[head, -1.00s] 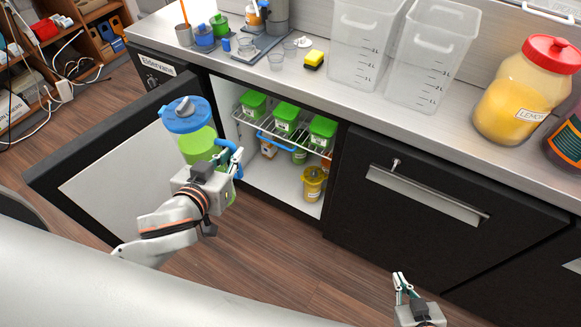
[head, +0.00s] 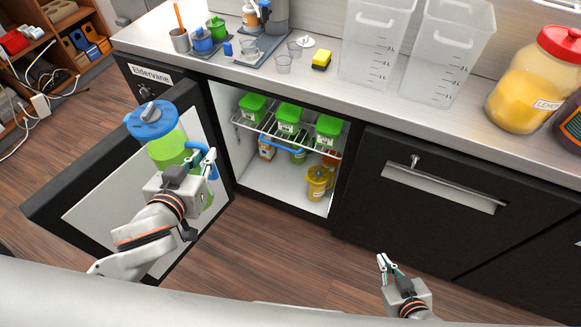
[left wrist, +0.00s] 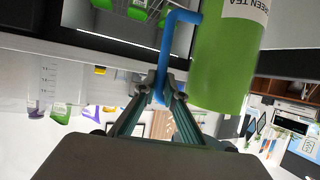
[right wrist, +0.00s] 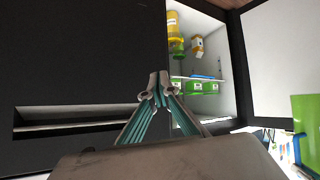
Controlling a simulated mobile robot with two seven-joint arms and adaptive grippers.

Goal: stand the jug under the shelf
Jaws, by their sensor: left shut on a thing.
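The jug (head: 168,150) is clear with green liquid, a blue lid and a blue handle. My left gripper (head: 203,168) is shut on its handle and holds it upright in the air before the open cabinet door. In the left wrist view the fingers (left wrist: 163,95) close on the blue handle beside the green jug (left wrist: 228,55), labelled green tea. The wire shelf (head: 285,133) in the open cabinet carries several green-lidded tubs. Below it stand a yellow-lidded jug (head: 318,183) at the right and smaller containers further back. My right gripper (head: 386,265) is empty, low before the dark drawer front; its fingertips look together in the right wrist view (right wrist: 158,90).
The cabinet's white floor (head: 265,182) is bare at the front left. The open door (head: 95,215) stands out to the left, behind the jug. The counter above holds clear bins (head: 375,45), a sponge (head: 321,60), cups and a large yellow jar (head: 530,85).

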